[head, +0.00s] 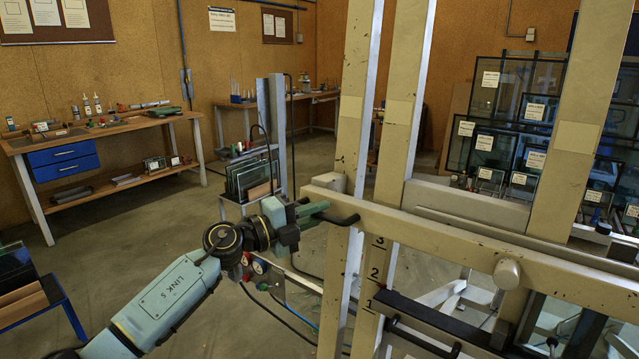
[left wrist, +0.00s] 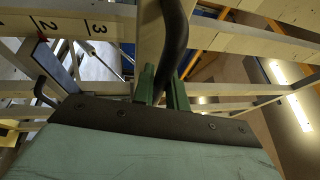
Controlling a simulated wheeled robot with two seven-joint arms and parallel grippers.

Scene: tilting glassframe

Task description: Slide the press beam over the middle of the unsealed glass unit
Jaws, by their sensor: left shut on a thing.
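The press beam (head: 440,232) is a long cream bar running across the cream uprights of the tilting frame, with a round knob (head: 507,273) on its face. A black bent handle (head: 345,220) sticks out near its left end. My left gripper (head: 318,212) is at this handle. In the left wrist view its green fingers (left wrist: 163,92) are shut on the black handle (left wrist: 175,40). A dark-edged glass pane (head: 565,325), perhaps the unsealed unit, shows partly at the lower right behind and below the beam. Its middle is cut off or hidden. My right gripper is in neither view.
An upright carries the marks 1, 2 and 3 (head: 375,272). A black ledge (head: 430,322) sits low on the frame. Labelled panes stand in a rack (head: 500,130) at the back right. A workbench (head: 100,130) stands at the left.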

